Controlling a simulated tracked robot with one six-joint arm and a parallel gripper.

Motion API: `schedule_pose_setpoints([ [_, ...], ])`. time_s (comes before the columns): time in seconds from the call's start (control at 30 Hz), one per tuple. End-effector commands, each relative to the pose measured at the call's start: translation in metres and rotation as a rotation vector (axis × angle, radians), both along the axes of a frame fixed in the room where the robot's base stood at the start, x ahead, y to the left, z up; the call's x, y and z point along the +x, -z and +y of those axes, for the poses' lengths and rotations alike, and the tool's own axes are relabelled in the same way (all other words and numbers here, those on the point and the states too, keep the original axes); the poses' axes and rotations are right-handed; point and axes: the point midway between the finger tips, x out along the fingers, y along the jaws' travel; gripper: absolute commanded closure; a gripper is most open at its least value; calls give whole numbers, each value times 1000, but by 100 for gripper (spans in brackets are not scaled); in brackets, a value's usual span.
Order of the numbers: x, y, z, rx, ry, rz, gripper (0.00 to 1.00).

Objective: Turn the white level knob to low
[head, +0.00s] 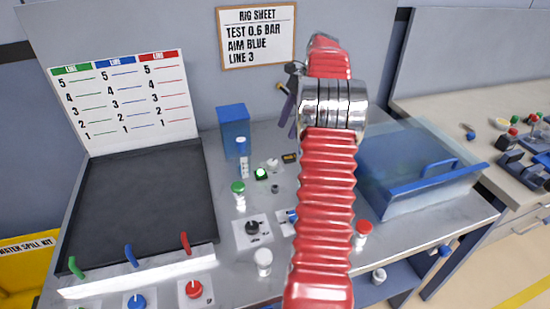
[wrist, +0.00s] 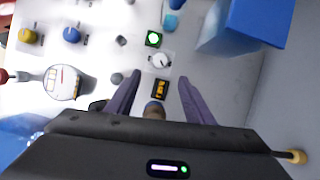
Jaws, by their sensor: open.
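The white level knob (head: 273,164) is a small round knob on a pale plate, in the middle of the bench behind the row of valves. In the wrist view the white knob (wrist: 161,60) shows a short dark mark, but its setting is too small to read. A small dark display (wrist: 160,90) with orange characters sits beside it, also seen in the head view (head: 290,158). My gripper (head: 288,122) is above the bench, partly hidden by my red arm. In the wrist view my gripper (wrist: 161,76) has purple fingers apart and empty, with the knob just beyond their tips.
A lit green button (wrist: 153,39) is close to the knob. A blue container (head: 234,118) stands behind to the left. A clear blue-edged bin (head: 415,170) is at the right. A round gauge (wrist: 62,82) and blue and yellow knobs are left in the wrist view.

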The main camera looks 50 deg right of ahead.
Motion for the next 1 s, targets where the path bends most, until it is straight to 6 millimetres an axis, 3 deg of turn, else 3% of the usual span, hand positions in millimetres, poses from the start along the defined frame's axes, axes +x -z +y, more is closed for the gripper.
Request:
schedule_pose_setpoints([
  [0.17, 2, 16, 7, 1, -2, 1, 52],
  [0.8, 16, 105, 41, 2, -3, 1, 52],
  [1.0, 18, 120, 47, 0, -1, 1, 52],
])
